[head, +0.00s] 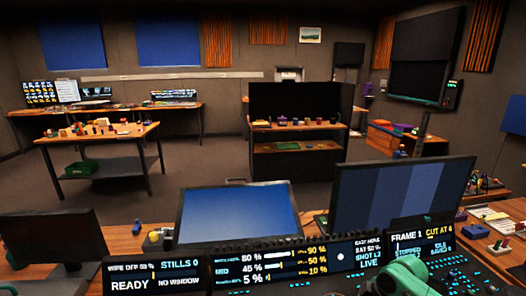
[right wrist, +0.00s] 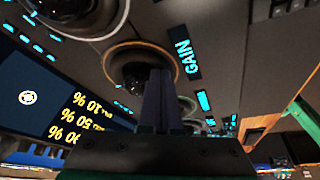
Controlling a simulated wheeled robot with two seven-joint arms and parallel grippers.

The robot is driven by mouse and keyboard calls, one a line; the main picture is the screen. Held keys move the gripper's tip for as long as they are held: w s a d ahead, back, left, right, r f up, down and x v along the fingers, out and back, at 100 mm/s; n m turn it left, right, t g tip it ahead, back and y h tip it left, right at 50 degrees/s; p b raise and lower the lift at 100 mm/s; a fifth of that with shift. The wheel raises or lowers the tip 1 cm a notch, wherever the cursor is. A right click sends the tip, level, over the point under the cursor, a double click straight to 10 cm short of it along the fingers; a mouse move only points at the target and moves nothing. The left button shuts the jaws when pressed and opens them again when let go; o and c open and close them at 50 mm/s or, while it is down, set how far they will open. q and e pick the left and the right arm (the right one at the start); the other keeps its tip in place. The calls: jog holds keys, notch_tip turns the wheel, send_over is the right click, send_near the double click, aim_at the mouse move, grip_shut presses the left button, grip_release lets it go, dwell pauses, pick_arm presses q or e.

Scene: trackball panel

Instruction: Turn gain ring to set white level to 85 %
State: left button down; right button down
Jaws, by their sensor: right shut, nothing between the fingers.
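In the right wrist view the trackball panel is seen upside down at close range. The lit GAIN label (right wrist: 186,57) sits beside a ring (right wrist: 112,50) around a dark ball (right wrist: 128,72), which I take as the gain ring. My right gripper (right wrist: 158,78) is shut and empty, its fingers in front of this ring's lower right side; I cannot tell whether they touch it. The level display (head: 283,262) reads 80 %, 45 % and 5 % in white, and 90 %, 50 % and 10 % in yellow. My left gripper is out of view.
A second ring and ball (right wrist: 80,15) lie at the wrist view's top left. The yellow readouts (right wrist: 80,115) show below it. In the head view a monitor with blue bands (head: 400,197) and a blue screen (head: 238,215) stand behind the panel. My right forearm covers the panel's right part.

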jog(key=shift+f, duration=0.3)
jog(key=shift+r+p, duration=0.3)
jog(key=shift+p, duration=0.1)
jog(key=shift+f, duration=0.35)
dwell(1.1)
jog(key=shift+s, duration=0.1)
jog(key=shift+s+a+r+m+p, duration=0.15)
jog(key=shift+m+p, duration=0.15)
jog(key=shift+p, duration=0.2)
jog(key=shift+a+m+t+p, duration=0.25)
jog(key=shift+m+p, duration=0.35)
jog(key=shift+p, duration=0.3)
jog(key=shift+f, duration=0.2)
jog(key=shift+s, duration=0.1)
